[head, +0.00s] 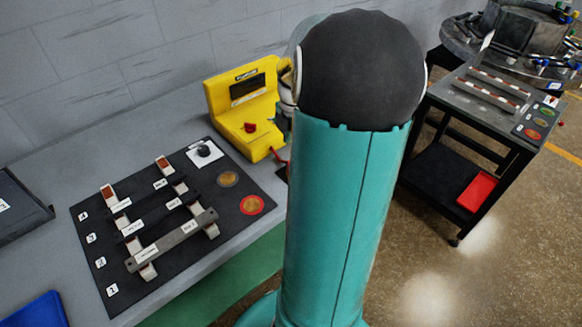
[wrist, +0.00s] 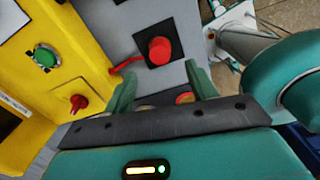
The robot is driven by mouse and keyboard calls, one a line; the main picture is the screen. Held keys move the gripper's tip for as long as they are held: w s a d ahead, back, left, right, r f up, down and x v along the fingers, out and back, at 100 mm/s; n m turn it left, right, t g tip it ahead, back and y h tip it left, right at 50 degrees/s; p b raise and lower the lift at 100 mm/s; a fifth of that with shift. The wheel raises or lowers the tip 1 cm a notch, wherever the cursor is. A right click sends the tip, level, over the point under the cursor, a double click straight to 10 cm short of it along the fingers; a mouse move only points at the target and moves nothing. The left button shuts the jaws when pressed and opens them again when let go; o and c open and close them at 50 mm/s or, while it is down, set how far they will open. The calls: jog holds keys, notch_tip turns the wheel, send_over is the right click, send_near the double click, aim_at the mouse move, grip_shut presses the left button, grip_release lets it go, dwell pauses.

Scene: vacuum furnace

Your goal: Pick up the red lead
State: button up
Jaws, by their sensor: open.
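The red lead (wrist: 159,49) shows in the wrist view as a red round plug end on a black square pad. A short red cable (wrist: 126,66) runs from it to the left towards the yellow instrument. In the head view only a bit of red cable (head: 279,152) shows beside the yellow instrument; my arm hides the rest. My gripper (wrist: 160,72) is open and empty, its two teal fingers apart. In the wrist picture the plug lies between and just beyond the fingertips. I cannot tell the exact height gap.
The yellow instrument (head: 244,105), with a green button (wrist: 45,58) and a red knob (wrist: 77,103), stands close beside my gripper. A black mat (head: 88,225) with bars and supports lies on the grey bench to the left. A dark cart (head: 440,105) stands right.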

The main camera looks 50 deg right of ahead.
notch_tip(320, 180, down, 9)
jog(key=shift+r, duration=0.2)
jog(key=c, duration=1.2)
jog(key=shift+r, duration=0.15)
